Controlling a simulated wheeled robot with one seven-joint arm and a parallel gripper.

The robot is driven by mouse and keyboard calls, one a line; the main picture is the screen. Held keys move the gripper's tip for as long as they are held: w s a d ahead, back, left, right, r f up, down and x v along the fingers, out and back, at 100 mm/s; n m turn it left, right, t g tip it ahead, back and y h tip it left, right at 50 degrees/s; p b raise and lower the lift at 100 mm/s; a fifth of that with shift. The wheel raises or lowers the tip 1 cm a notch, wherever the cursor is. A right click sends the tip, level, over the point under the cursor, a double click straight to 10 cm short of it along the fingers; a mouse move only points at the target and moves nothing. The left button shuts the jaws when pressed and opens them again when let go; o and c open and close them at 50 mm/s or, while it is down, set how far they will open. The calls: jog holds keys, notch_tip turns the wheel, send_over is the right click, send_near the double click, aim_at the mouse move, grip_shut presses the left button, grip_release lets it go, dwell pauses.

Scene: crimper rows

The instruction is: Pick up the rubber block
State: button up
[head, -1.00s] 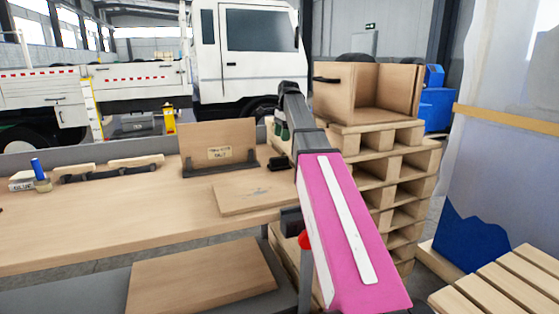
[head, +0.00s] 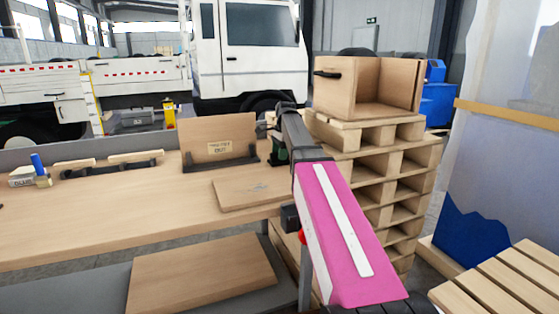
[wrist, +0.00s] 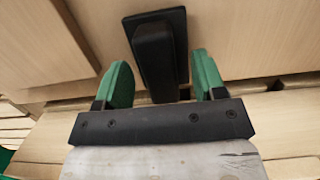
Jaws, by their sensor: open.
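A black block (wrist: 156,48), which I take to be the rubber block, lies on the wooden bench top in the wrist view. It is long, with a raised part on a wider base. My gripper (wrist: 162,70) is open, with one green finger on each side of the block's near end. Gaps show between the block and both fingers, the right one narrower. In the head view my gripper (head: 278,152) is low at the bench's right end, and its fingers and my arm hide the block.
A thin wooden board (head: 240,194) lies left of my gripper, and an upright panel (head: 218,140) in a dark holder stands behind it. Stacked pallets (head: 385,165) with an open wooden box (head: 345,92) rise close on the right. The bench's left middle is clear.

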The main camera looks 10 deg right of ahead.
jog(key=shift+f, duration=0.25)
jog(key=c, duration=1.1)
jog(key=shift+r, duration=0.15)
notch_tip(320, 180, up, 10)
jog(key=shift+f, duration=0.1)
